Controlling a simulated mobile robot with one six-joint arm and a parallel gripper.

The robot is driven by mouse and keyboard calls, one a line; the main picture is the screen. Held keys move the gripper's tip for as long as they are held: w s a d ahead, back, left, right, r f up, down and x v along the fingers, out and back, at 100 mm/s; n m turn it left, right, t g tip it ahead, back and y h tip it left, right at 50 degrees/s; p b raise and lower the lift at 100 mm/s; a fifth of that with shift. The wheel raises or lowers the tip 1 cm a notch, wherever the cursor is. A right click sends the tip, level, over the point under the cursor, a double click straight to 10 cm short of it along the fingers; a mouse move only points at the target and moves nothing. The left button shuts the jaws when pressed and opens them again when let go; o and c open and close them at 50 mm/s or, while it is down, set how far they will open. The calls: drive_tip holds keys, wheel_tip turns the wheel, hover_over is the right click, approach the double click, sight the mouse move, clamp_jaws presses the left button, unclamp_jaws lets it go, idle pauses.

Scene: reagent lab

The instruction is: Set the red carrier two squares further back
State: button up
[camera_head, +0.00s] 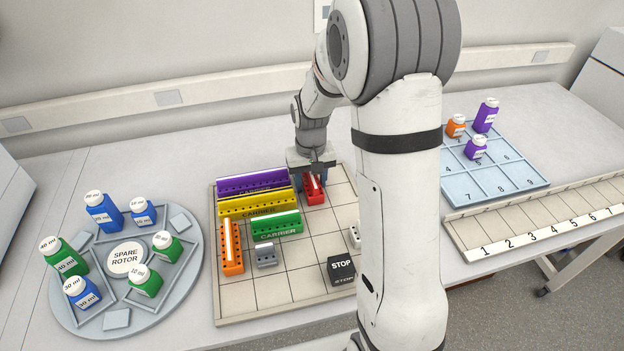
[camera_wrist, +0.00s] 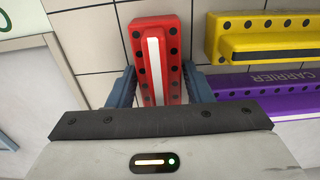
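The red carrier (camera_head: 314,191), with a white strip along its top, is on the gridded board (camera_head: 290,292), right of the purple carrier's end. It points front to back. My gripper (camera_head: 313,177) reaches down over its back part from behind. In the wrist view the blue-grey fingers of my gripper (camera_wrist: 159,78) lie along both long sides of the red carrier (camera_wrist: 155,45), with no clear gap. The gripper's body hides the carrier's near end in that view. I cannot tell any lift off the board.
Left of the red carrier stand purple (camera_head: 235,185), yellow (camera_head: 235,208) and green (camera_head: 277,228) carriers. An orange carrier (camera_head: 231,247), a grey block (camera_head: 265,256), a STOP block (camera_head: 341,270) and a white piece (camera_head: 355,236) stand further forward. Squares right of the red carrier look bare.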

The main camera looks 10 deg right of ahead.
drive_tip(key=shift+o, duration=1.3)
drive_tip(key=shift+r, duration=0.1)
wheel_tip(320, 180, up, 12)
drive_tip(key=shift+f+b, duration=0.1)
drive_tip(key=shift+b, duration=0.3)
drive_tip(key=s+r+t, duration=0.2)
drive_tip(key=s+t, duration=0.1)
drive_tip(key=s, duration=1.8)
drive_tip(key=shift+s+d, duration=0.2)
drive_tip(key=shift+d, duration=0.05)
